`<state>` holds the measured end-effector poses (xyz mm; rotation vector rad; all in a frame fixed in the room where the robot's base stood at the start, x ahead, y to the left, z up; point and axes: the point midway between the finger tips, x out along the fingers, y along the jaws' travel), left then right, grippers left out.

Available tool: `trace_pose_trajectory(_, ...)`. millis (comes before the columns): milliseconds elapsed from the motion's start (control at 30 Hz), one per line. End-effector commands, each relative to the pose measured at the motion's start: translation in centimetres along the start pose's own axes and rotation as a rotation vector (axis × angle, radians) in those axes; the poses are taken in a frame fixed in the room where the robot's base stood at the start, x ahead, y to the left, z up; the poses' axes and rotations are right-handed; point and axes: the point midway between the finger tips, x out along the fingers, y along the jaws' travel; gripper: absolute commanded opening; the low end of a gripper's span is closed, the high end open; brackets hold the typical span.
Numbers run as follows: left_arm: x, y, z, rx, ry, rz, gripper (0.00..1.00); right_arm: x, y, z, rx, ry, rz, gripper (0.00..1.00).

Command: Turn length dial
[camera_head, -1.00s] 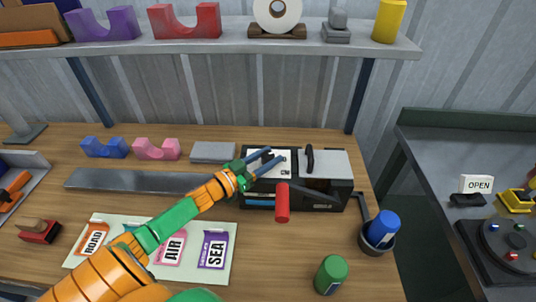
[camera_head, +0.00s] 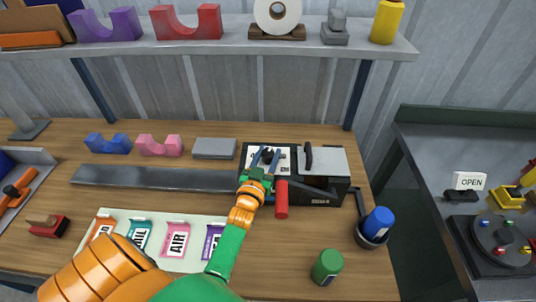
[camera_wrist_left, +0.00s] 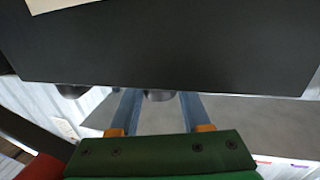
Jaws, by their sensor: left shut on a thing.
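The black tape machine (camera_head: 325,190) stands at the right of the workbench, with a pale panel (camera_head: 284,157) on its top left. My left gripper (camera_head: 266,153) reaches over that panel, its blue fingers around a small dark knob (camera_head: 268,157), which seems to be the length dial. In the left wrist view, the dark knob (camera_wrist_left: 158,96) shows between the two fingers (camera_wrist_left: 158,108), partly hidden under the machine's dark face; I take the fingers as shut on it. A second dark knob (camera_wrist_left: 72,91) shows to the left. The dial's markings cannot be read. My right gripper is not in view.
A red-handled lever (camera_head: 282,200) stands at the machine's front, close right of my left gripper. A green cylinder (camera_head: 327,267) and a blue one (camera_head: 378,224) in a dark cup are at the right. Label cards (camera_head: 176,239) lie in front; a grey bar (camera_head: 150,178) lies left.

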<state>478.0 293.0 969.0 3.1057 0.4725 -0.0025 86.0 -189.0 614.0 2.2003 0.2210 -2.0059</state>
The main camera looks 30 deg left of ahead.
Motion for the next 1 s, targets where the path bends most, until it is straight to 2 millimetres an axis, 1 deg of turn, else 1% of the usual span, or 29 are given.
trace_pose_trajectory(467, 0.0, 0.0, -0.1, 0.001, 0.004, -0.013, 0.00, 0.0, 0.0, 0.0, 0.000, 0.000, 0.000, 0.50)
trace_pose_trajectory(500, 0.0, 0.0, -0.1, 0.001, 0.004, -0.013, 0.55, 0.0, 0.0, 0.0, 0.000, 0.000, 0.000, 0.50)
trace_pose_trajectory(567, 0.0, 0.0, -0.1, 0.001, 0.004, -0.013, 0.71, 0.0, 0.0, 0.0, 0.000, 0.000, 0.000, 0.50)
trace_pose_trajectory(600, 0.0, 0.0, -0.1, 0.001, 0.004, -0.013, 0.77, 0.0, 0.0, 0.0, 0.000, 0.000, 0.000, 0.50)
trace_pose_trajectory(867, 0.0, 0.0, -0.1, 0.001, 0.002, -0.013, 0.77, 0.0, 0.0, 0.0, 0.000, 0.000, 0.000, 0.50)
trace_pose_trajectory(933, -0.7, 0.0, 0.1, 0.001, 0.000, -0.012, 0.77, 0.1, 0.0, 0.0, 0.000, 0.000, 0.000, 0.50)
trace_pose_trajectory(1000, -2.2, 0.0, 0.1, 0.001, -0.001, -0.012, 0.77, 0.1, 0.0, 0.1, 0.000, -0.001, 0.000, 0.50)
